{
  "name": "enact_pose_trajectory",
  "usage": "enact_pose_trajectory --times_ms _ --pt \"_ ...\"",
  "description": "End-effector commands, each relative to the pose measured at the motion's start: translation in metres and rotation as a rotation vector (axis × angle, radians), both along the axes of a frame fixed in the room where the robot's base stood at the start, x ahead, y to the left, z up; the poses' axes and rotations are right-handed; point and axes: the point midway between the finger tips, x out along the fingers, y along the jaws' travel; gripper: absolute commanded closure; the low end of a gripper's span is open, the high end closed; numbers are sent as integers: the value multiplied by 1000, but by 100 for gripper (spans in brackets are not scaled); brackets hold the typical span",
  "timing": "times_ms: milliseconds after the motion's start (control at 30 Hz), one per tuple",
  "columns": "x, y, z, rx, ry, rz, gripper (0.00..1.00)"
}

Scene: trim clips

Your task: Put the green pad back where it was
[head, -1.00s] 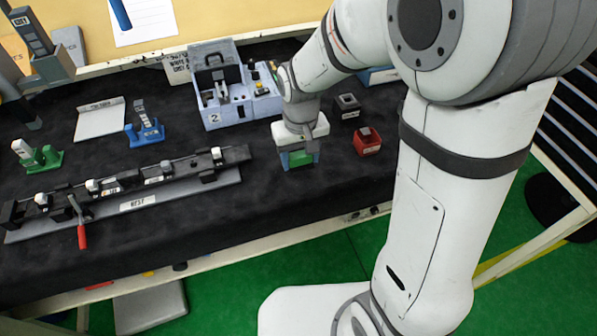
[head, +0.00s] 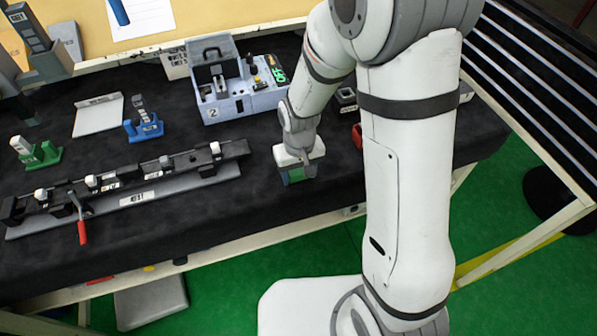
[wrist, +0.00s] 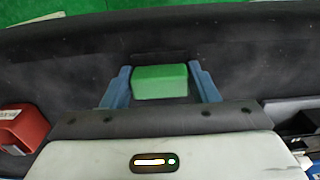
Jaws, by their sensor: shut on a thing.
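My gripper (head: 297,179) is over the front right part of the black table top. In the wrist view, its two blue fingers stand on either side of the green pad (wrist: 160,82), which is a small green block. The gripper is shut on the pad. A bit of the green pad (head: 296,174) also shows below the white gripper body in the head view. I cannot tell whether the pad touches the table.
A red block (wrist: 22,128) is left in the wrist view; my arm mostly hides it in the head view. A grey-blue box (head: 221,110) stands behind my gripper. A long clamp rail (head: 120,190) lies left.

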Motion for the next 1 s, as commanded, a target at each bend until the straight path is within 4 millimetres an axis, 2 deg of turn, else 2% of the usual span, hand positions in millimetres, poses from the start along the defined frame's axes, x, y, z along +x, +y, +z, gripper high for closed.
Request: enact_pose_trajectory --times_ms 33,300,633,767,1000 --pt "0 0 -2 0 0 0 45" --pt "0 0 -1 0 0 1 25" --pt "0 1 6 0 -1 2 25" --pt "1 1 24 1 -4 2 25" --pt "1 1 77 2 -6 2 25"
